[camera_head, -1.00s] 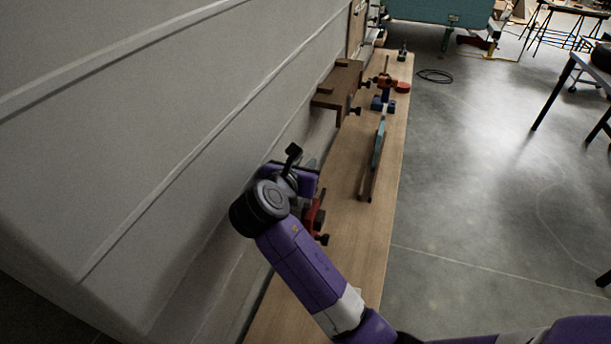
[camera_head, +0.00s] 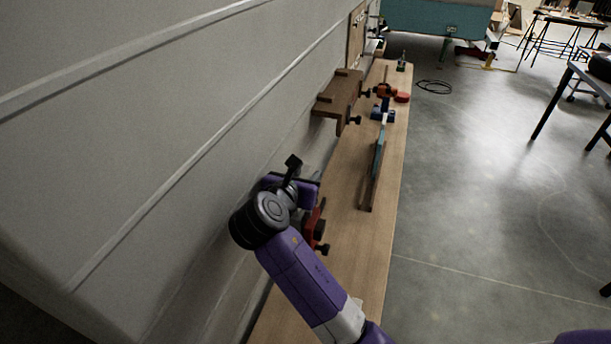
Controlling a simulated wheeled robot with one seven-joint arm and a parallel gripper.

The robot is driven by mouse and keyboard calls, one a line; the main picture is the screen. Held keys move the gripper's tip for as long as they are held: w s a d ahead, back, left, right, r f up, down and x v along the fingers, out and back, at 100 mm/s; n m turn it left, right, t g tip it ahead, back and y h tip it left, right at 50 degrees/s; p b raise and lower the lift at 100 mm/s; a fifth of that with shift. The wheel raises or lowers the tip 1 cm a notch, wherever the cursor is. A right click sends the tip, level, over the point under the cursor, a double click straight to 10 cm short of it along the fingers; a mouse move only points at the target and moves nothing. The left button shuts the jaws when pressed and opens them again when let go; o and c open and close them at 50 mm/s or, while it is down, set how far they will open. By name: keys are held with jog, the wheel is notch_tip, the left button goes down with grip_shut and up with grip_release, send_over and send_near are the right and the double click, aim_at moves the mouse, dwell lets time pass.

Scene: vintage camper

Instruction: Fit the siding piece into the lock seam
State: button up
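My gripper (camera_head: 305,190) is at the end of my purple arm, low beside the grey camper wall (camera_head: 190,90). My wrist hides most of it, so I cannot see its fingertips or whether it holds anything. Long raised seams (camera_head: 190,160) run along the wall; I cannot tell which is the lock seam. A thin teal piece (camera_head: 377,160) with a brown lower edge stands on the wooden bench (camera_head: 350,235), apart from my gripper. It may be the siding piece, but I cannot tell for sure.
A brown wooden block (camera_head: 340,97) with clamps sits against the wall. A red clamp (camera_head: 313,228) is close beside my gripper. Red and blue tools (camera_head: 383,103) lie farther along the bench. The concrete floor (camera_head: 480,200) to the right is mostly open.

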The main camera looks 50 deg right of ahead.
jog(key=v, duration=1.2)
jog(key=s+a+f+m+t+y, duration=0.1)
jog(key=a+f+t+y, duration=0.1)
jog(key=f, duration=0.4)
jog(key=s+a+f+m+t+y, duration=0.1)
jog(key=s+a+f+t+y, duration=0.1)
jog(key=f, duration=0.4)
jog(key=s+a+f+m+t+y, duration=0.35)
jog(key=s+a+f+y, duration=0.2)
jog(key=s+a, duration=0.2)
jog(key=s+a+r+m+t+y, duration=0.1)
jog(key=s+r+m, duration=0.3)
jog(key=s+m, duration=0.4)
jog(key=s+a+r+m+t+y, duration=0.1)
jog(key=s+a+r+m+y, duration=0.1)
jog(key=s+r+m, duration=0.3)
jog(key=s+m, duration=0.3)
jog(key=s, duration=0.2)
jog(key=shift+r+t+b, duration=0.15)
jog(key=shift+t+b, duration=0.15)
jog(key=shift+t, duration=0.05)
